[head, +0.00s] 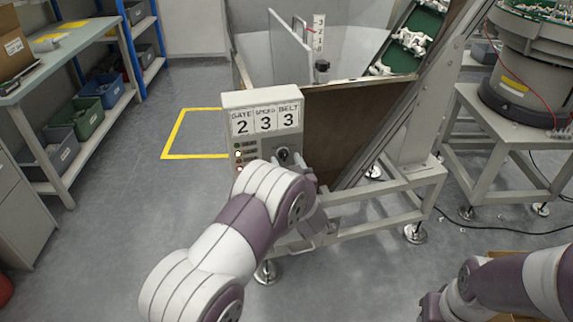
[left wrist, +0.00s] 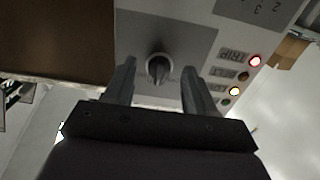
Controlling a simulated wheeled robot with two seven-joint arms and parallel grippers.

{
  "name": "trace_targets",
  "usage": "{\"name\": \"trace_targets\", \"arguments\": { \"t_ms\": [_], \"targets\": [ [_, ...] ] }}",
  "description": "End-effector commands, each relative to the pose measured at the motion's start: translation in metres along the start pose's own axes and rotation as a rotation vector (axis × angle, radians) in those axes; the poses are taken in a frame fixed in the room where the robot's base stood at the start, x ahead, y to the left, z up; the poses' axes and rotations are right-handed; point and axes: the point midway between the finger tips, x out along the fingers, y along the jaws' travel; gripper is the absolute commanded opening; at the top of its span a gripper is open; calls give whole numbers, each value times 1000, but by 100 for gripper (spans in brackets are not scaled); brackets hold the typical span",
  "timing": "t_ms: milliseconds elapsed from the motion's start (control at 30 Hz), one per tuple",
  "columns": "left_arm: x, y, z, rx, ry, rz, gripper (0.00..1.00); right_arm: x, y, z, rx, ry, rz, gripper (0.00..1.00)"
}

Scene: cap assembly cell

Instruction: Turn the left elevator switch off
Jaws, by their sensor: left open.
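The elevator switch is a dark rotary knob (head: 283,155) on the grey control box (head: 262,97), below its number cards. In the left wrist view the knob (left wrist: 159,68) stands on a grey plate between the two fingers, with a visible gap on each side. My left gripper (left wrist: 160,88) is open and empty, its fingers pointing at the panel. In the head view my left gripper (head: 297,163) is mostly hidden behind my wrist, close to the knob. My right arm shows at the lower right, but its fingers are not visible.
Indicator lamps (head: 239,154) sit left of the knob; a red lamp (left wrist: 254,61) and a yellowish one (left wrist: 235,91) glow in the wrist view. The elevator frame (head: 400,185) stands right of the box. A bowl feeder (head: 535,70) is farther right. Shelving (head: 75,135) stands at left.

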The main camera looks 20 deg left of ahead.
Motion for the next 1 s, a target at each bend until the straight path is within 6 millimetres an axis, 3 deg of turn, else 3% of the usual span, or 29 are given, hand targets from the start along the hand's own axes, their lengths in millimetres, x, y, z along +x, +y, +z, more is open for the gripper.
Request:
{"name": "trace_targets", "arguments": {
  "t_ms": [300,467,500,767,1000],
  "targets": [
    [6,0,0,1,-1,1,56,0,0,0,0,0,0,43],
    [5,0,0,1,-1,1,3,0,0,0,0,0,0,43],
    [5,0,0,1,-1,1,1,0,0,0,0,0,0,43],
    [5,0,1,-24,-1,1,1,3,0,0,0,0,0,43],
    [6,1,3,-151,0,1,1,14,0,2,0,0,0,43]
  ]
}}
